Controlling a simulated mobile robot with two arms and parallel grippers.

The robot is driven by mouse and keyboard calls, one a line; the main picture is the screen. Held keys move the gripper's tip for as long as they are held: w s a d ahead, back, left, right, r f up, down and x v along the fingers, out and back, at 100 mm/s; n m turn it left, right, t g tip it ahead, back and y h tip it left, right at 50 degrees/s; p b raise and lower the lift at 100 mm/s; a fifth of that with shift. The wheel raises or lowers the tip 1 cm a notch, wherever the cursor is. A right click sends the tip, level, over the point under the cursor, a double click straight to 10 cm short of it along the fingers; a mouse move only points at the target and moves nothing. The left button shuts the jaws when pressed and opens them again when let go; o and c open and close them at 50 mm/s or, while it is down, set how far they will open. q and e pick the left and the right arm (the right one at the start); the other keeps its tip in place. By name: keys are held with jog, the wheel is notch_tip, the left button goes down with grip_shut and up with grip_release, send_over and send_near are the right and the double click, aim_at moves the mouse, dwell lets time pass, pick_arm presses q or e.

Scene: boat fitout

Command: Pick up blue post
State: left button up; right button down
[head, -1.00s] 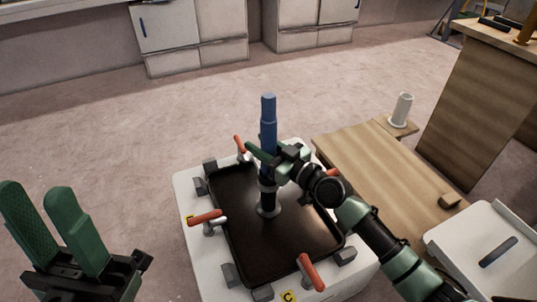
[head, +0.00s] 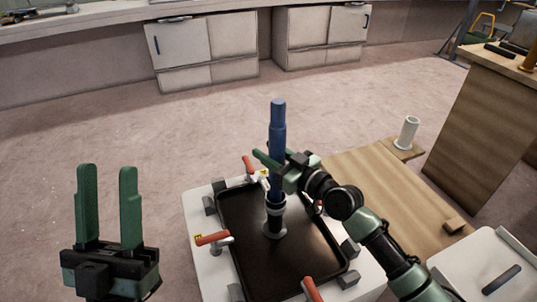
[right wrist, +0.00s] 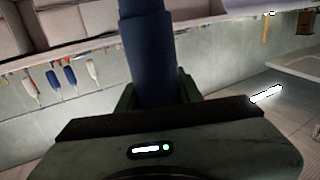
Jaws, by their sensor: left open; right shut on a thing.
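The blue post (head: 278,125) stands upright in a dark socket with a round flange (head: 275,229) on the black tray. My right gripper (head: 270,164) is shut on the blue post around its middle. In the right wrist view the blue post (right wrist: 150,55) rises between the fingers. Whether its lower end still sits in the socket, I cannot tell for certain. My left gripper (head: 108,205) is open and empty, fingers pointing up, at the left, well apart from the post.
The black tray (head: 245,265) lies on a white block, with red-handled clamps (head: 213,239) and grey blocks around its rim. A wooden bench (head: 370,175) with a white cylinder (head: 407,131) stands at the right. The floor at the left is clear.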

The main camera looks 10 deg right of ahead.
aim_at(277, 127)
pick_arm(q)
jog(key=w+f+g+y+p, duration=0.3)
jog(key=w+f+g, duration=0.55)
jog(key=f, duration=0.35)
jog(key=s+a+f+g+y+p, duration=0.1)
jog(key=s+f+g, duration=0.1)
jog(key=f+g, duration=0.2)
jog(key=s+a+f+g+y+p, duration=0.1)
jog(key=s+f+g+p, duration=0.1)
jog(key=f, duration=0.7)
jog(key=shift+s+a+n+g+y, duration=0.3)
jog(key=shift+s+g+y, duration=0.15)
jog(key=shift+g, duration=0.4)
pick_arm(e)
notch_tip(277, 127, up, 14)
pick_arm(q)
jog(key=shift+f, duration=0.1)
pick_arm(e)
jog(key=shift+s, duration=0.1)
